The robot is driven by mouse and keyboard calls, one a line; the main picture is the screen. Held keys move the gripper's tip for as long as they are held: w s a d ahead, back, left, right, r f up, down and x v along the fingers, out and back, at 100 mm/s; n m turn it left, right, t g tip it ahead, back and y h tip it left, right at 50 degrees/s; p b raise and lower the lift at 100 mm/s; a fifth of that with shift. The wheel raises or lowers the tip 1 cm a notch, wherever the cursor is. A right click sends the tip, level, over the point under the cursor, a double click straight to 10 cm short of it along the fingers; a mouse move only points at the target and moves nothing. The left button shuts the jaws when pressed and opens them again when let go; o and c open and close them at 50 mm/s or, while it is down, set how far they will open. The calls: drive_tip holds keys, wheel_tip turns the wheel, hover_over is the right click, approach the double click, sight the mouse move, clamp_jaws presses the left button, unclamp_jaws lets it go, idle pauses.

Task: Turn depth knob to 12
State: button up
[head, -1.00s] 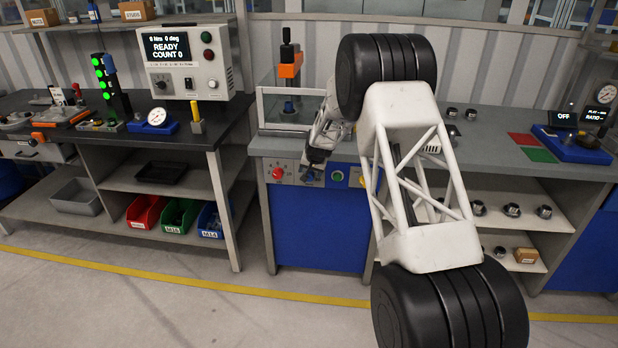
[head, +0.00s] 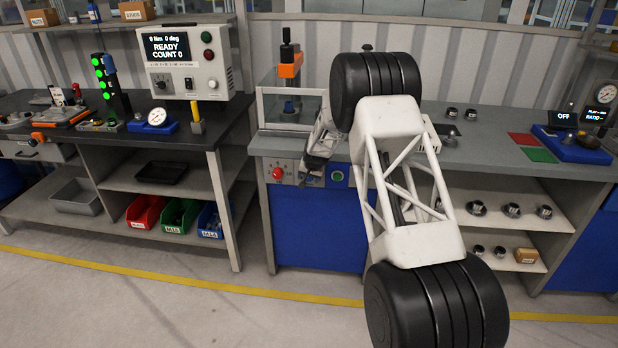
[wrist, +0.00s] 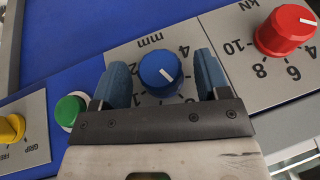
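The blue depth knob (wrist: 160,72) sits on a grey panel marked "mm". Its white pointer line points to the lower right in the wrist view. Panel figures appear upside down; a 4 shows at the knob's upper right, and much of the scale is hidden by my gripper. My gripper (wrist: 160,75) is open, with one blue-padded finger on each side of the knob and visible gaps between. In the head view my gripper (head: 312,166) is at the bench's front panel and covers most of the knob area.
A red knob (wrist: 285,30) with a kN scale is to the right in the wrist view. A green button (wrist: 69,111) and a yellow knob (wrist: 11,128) marked GRIP are to the left. A guarded press (head: 290,105) stands on the bench above the panel.

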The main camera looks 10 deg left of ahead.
drive_tip(key=c, duration=0.9)
drive_tip(key=shift+o, duration=0.2)
drive_tip(key=shift+d+f+m+y, duration=0.15)
drive_tip(key=shift+m+y, duration=0.1)
drive_tip(key=shift+y, duration=0.8)
drive_tip(key=shift+d+f+m+y, duration=0.1)
drive_tip(key=shift+m+y, duration=0.15)
drive_tip(key=shift+y, duration=0.8)
drive_tip(key=shift+d+y, duration=0.1)
drive_tip(key=shift+y, duration=0.5)
drive_tip(key=shift+s+d+f+m+t+y, duration=0.1)
drive_tip(key=shift+m+t+y, duration=0.2)
drive_tip(key=shift+y, duration=0.8)
drive_tip(key=shift+f+m+t+y, duration=0.15)
drive_tip(key=shift+m+y, duration=0.25)
drive_tip(key=shift+y, duration=0.7)
drive_tip(key=o, duration=0.9)
drive_tip(key=shift+r, duration=0.1)
